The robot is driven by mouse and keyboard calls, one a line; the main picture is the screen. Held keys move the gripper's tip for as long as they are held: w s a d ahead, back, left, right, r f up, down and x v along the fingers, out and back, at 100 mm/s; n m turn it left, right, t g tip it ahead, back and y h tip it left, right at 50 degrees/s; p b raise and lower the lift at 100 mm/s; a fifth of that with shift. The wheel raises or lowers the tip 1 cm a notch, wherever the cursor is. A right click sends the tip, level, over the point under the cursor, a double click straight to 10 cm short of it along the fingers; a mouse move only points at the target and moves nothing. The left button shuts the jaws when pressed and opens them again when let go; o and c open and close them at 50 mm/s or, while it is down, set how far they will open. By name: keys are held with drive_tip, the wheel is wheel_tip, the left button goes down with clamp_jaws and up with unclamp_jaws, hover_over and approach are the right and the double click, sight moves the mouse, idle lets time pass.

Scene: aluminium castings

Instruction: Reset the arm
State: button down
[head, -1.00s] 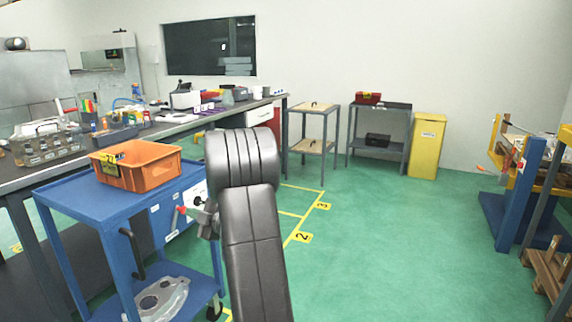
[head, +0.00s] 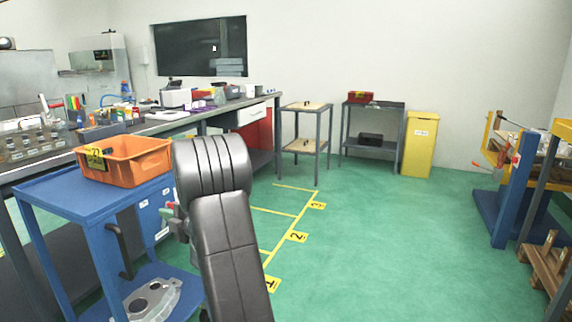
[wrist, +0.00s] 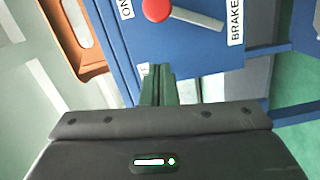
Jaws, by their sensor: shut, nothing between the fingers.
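My gripper (wrist: 157,85) shows in the wrist view with its two dark fingers together and nothing between them. It is in front of a blue panel (wrist: 187,62) with a red-knobbed lever (wrist: 157,9) and labels reading ON and BRAKE. The fingertips appear just below the lever in the picture; I cannot tell whether they touch the panel. In the head view my dark arm rises in the foreground beside the blue cart (head: 60,196), and hides part of the cart's right side. My gripper is mostly hidden there.
An orange bin (head: 125,165) sits on the cart, and a grey casting (head: 150,300) lies on its lower shelf. A long workbench (head: 165,127) stands behind. Green floor (head: 380,240) to the right is open, up to a blue-and-yellow rack (head: 505,195).

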drive_tip(key=shift+s+a+f+n, duration=0.2)
drive_tip(key=shift+s+n, duration=0.25)
drive_tip(key=shift+n, duration=0.25)
